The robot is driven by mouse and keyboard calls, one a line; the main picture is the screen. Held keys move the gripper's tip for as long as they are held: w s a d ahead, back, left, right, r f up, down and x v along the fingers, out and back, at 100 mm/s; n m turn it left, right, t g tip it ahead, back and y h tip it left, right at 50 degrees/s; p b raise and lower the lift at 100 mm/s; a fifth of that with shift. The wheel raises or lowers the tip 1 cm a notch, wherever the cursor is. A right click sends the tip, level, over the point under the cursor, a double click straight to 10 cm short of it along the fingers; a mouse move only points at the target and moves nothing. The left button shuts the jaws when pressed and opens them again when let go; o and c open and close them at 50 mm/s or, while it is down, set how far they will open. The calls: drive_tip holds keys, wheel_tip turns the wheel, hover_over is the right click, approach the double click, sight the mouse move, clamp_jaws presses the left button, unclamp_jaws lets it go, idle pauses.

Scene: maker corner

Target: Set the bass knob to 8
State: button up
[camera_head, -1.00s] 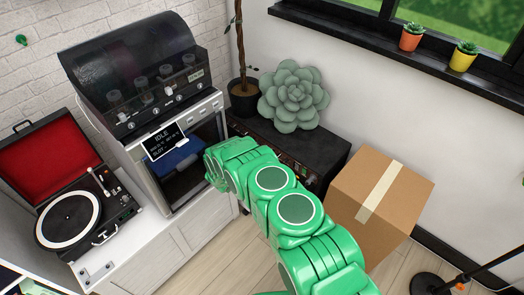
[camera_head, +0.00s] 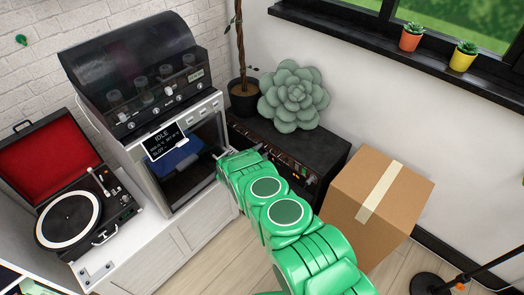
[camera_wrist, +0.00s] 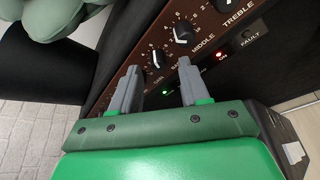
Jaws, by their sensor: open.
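The amplifier (camera_head: 325,153) is a black box with a brown control panel on its front. In the wrist view the bass knob (camera_wrist: 157,58) is a small black knob on that panel (camera_wrist: 212,27), with a partly hidden label beside it. Its pointer setting is too small to read. My gripper (camera_wrist: 158,66) is open, its grey fingers on either side of the bass knob in the picture. I cannot tell whether they touch it. In the head view my gripper (camera_head: 241,152) is in front of the amplifier's left part.
The middle knob (camera_wrist: 183,33) sits close to the right fingertip, and the treble knob (camera_wrist: 226,3) is beyond it. A succulent (camera_head: 293,95) rests on the amplifier. A cardboard box (camera_head: 345,195) stands at right, and an oven-like machine (camera_head: 185,150) at left.

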drive_tip(key=shift+w+d+f, duration=0.1)
drive_tip(key=shift+w+d, duration=0.1)
drive_tip(key=shift+w, duration=0.2)
clamp_jaws()
drive_tip(key=shift+d, duration=0.1)
idle(0.3)
drive_tip(key=shift+s+d+f+m+t, duration=0.1)
drive_tip(key=shift+m+t, duration=0.2)
drive_tip(key=shift+m, duration=0.35)
drive_tip(key=shift+d+m+t, duration=0.1)
drive_tip(key=shift+m+t, duration=0.2)
drive_tip(key=shift+m, duration=0.35)
drive_tip(key=shift+m+t+y, duration=0.3)
drive_tip(key=shift+m+t, duration=0.2)
drive_tip(key=shift+m, duration=0.3)
drive_tip(key=shift+a, duration=0.1)
